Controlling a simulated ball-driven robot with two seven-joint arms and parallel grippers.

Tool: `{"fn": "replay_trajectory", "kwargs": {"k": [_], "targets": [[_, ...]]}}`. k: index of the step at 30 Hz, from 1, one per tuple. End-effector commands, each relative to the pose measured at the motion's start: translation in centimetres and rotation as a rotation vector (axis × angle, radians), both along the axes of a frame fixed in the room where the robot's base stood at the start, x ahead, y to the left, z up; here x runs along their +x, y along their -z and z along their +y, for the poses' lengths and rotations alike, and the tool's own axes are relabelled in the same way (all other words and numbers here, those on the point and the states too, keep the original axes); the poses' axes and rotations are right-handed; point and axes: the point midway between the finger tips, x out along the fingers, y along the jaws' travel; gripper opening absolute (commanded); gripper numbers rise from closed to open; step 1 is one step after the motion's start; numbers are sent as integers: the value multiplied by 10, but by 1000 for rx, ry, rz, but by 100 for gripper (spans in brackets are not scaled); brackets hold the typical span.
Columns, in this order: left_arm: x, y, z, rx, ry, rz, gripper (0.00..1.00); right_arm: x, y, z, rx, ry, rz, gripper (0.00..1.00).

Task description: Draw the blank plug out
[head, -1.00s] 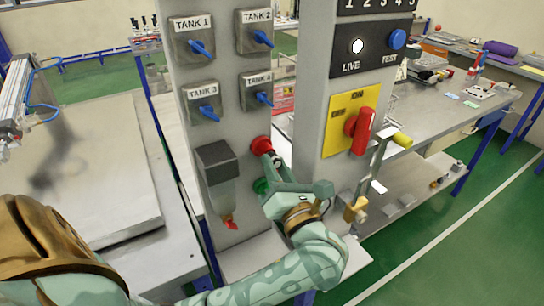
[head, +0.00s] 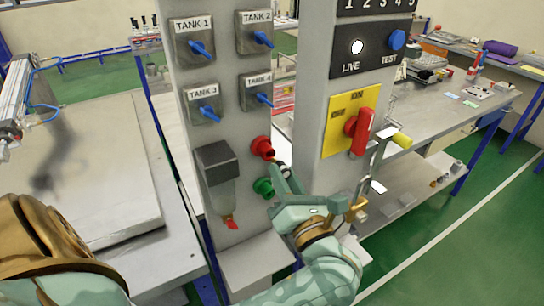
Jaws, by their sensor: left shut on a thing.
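A red round fitting (head: 261,146) sticks out of the front of the grey panel post, and a green round fitting (head: 263,187) sits just below it. My left gripper (head: 278,170) is to the right of and slightly below the red fitting, with its fingertips close together. It is shut on a small dark blank plug (head: 276,166), mostly hidden by the fingers. The plug appears at or just off the mouth of the red fitting; I cannot tell if they still touch. My right gripper is not in view.
Blue-handled valves (head: 201,48) labelled as tanks sit above. A filter bowl (head: 217,180) hangs left of the fittings. A red switch handle (head: 361,131) on a yellow plate (head: 350,118) and a brass padlock (head: 357,210) are close to the right of my gripper.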

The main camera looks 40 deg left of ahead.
Motion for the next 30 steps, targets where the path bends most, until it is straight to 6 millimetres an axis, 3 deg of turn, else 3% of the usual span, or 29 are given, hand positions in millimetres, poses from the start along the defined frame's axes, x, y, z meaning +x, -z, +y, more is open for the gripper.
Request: {"fn": "replay_trajectory", "kwargs": {"k": [11, 30], "targets": [[-1, -1, -1, 1, 0, 0, 0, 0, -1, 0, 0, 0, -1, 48], [-11, -45, -27, 1, 0, 0, 0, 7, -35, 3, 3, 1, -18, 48]]}}
